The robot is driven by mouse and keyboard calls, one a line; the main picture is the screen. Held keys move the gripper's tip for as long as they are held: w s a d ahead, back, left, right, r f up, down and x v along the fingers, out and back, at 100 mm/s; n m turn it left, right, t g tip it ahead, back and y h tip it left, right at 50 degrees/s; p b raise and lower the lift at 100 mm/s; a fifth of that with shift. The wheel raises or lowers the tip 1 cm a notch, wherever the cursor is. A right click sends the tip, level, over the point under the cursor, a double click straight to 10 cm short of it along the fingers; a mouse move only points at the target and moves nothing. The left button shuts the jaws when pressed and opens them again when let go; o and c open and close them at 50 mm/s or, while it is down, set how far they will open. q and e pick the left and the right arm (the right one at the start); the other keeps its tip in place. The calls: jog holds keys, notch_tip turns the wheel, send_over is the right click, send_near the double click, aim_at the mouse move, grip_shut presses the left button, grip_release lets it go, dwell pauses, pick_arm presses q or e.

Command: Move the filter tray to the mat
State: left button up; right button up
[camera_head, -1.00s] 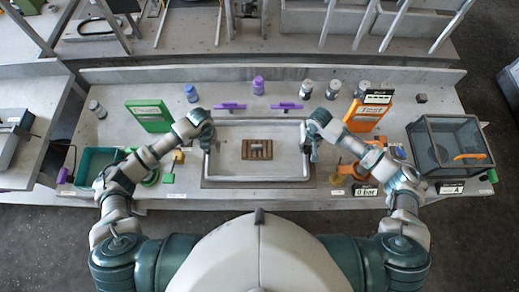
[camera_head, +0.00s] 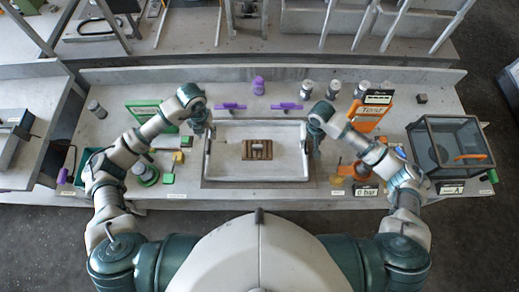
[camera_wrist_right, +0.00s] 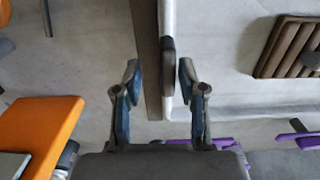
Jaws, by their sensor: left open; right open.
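The filter tray is a wide pale tray (camera_head: 225,172) in the middle of the bench, with a brown ribbed block (camera_head: 257,150) inside it. A thin darker surface, perhaps the mat (camera_head: 258,184), shows along its front edge; how far it runs under the tray is hidden. My left gripper (camera_head: 205,129) is open at the tray's left side. My right gripper (camera_head: 312,130) is open at the right side. In the right wrist view, the tray's rim and a dark grip (camera_wrist_right: 167,60) lie between the open fingers (camera_wrist_right: 158,82), apparently not clamped.
A green panel (camera_head: 146,113) stands left and an orange panel (camera_head: 371,116) right of the tray. Purple handles (camera_head: 287,106) and a purple bottle (camera_head: 258,85) are behind it. A clear dark-framed box (camera_head: 449,146) stands at the right end.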

pick_arm(q)
jog(key=shift+a, duration=0.3)
pick_arm(e)
jog(key=r, duration=0.5)
jog(key=a+r, duration=0.1)
jog(key=r, duration=0.2)
jog(key=shift+r, duration=0.25)
jog(key=shift+d, duration=0.1)
pick_arm(q)
jog(key=shift+d, duration=0.2)
pick_arm(e)
jog(key=shift+d+f, duration=0.1)
jog(key=shift+d, duration=0.05)
pick_arm(q)
jog(key=shift+s+f, duration=0.1)
